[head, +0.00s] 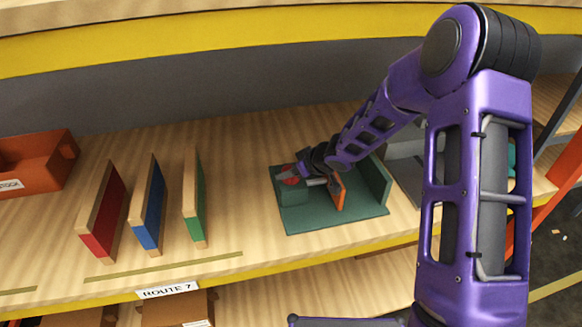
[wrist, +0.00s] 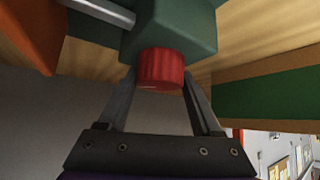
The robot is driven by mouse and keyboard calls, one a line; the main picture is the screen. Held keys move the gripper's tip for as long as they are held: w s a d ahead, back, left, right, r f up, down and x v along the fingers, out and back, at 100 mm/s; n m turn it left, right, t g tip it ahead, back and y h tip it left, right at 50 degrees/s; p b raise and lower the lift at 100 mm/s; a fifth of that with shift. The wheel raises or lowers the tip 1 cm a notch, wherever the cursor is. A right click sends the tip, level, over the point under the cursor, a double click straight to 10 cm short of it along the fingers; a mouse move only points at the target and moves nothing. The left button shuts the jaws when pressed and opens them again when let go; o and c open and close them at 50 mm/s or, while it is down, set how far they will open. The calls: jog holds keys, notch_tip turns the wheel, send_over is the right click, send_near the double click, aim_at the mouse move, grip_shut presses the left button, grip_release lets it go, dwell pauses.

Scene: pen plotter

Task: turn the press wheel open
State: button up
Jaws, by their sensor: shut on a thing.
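The press (head: 335,215) is a teal-green base with upright end blocks on the wooden shelf, right of centre in the head view. An orange plate (head: 338,190) stands on it, and a metal rod (wrist: 103,10) runs from the green block (wrist: 185,22) towards that plate. The red ribbed press wheel (wrist: 160,68) sits on the block's face; in the head view a bit of the red wheel (head: 291,176) shows beside my gripper. My gripper (wrist: 158,88) is shut on the wheel, one finger on each side. My arm partly hides the press in the head view.
Three upright panels stand to the left: red (head: 104,215), blue (head: 149,212) and green (head: 197,205). An orange bin (head: 35,160) is at the far left. A grey bin (head: 405,165) is behind my arm. The shelf between the green panel and the press is clear.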

jog(key=n+g+y, duration=0.1)
jog(key=n, duration=0.1)
jog(key=n+g+y, duration=0.1)
jog(key=n+g, duration=0.1)
jog(key=n, duration=0.1)
jog(key=shift+w+g, duration=0.1)
jog(key=shift+g, duration=0.2)
jog(key=shift+f+n+g+y, duration=0.1)
jog(key=shift+n+g+y, duration=0.2)
jog(key=shift+n+g, duration=1.75)
jog(key=shift+n, duration=0.55)
jog(key=o, duration=1.4)
jog(key=shift+c, duration=0.2)
jog(key=v, duration=0.7)
jog(key=shift+r, duration=0.25)
jog(key=shift+d, duration=0.2)
